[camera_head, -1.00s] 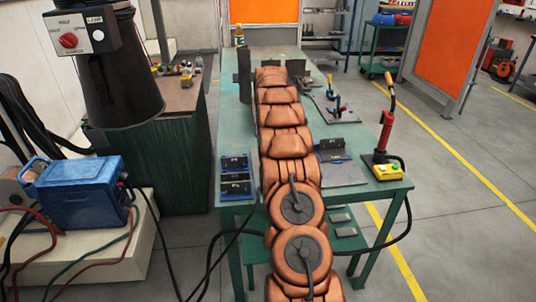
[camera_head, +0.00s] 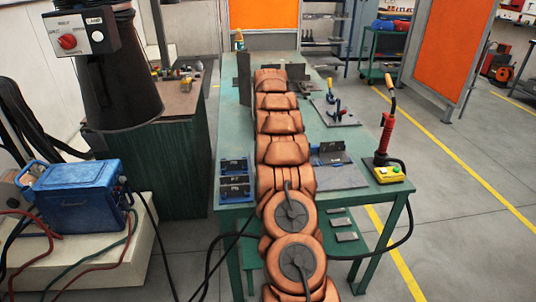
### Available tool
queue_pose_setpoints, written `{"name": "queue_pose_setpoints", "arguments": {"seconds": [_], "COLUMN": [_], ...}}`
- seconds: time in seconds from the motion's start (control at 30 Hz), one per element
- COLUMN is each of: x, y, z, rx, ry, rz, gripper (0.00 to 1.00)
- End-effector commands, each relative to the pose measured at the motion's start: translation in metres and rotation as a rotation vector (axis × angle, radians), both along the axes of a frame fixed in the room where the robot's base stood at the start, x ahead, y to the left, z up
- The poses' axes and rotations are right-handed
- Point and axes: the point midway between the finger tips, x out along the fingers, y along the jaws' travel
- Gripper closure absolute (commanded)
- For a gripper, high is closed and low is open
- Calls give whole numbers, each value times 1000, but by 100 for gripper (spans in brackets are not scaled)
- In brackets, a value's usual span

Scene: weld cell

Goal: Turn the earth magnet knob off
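My orange arm stretches away over the green table (camera_head: 222,125), and its far links hide whatever lies beyond; my gripper cannot be made out. Nothing in view is clearly marked as the earth magnet. A red knob (camera_head: 67,42) sits on a grey, labelled control box (camera_head: 98,33) on the dark fume hood at the upper left. A yellow box (camera_head: 389,174) with small buttons stands at the table's right front corner, beside a red-handled torch (camera_head: 386,132). My arm is apart from both.
Two blue-framed blocks (camera_head: 235,187) lie left of my arm. A blue welding unit (camera_head: 80,195) stands at the left.

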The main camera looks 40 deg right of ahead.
Motion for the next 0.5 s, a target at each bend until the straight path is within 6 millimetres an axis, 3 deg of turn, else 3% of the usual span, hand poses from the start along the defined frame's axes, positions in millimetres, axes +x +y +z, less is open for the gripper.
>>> {"name": "queue_pose_setpoints", "arguments": {"seconds": [0.5], "x": [1], "y": [1], "z": [0], "rx": [0], "ry": [-2], "rz": [38], "gripper": [100]}}
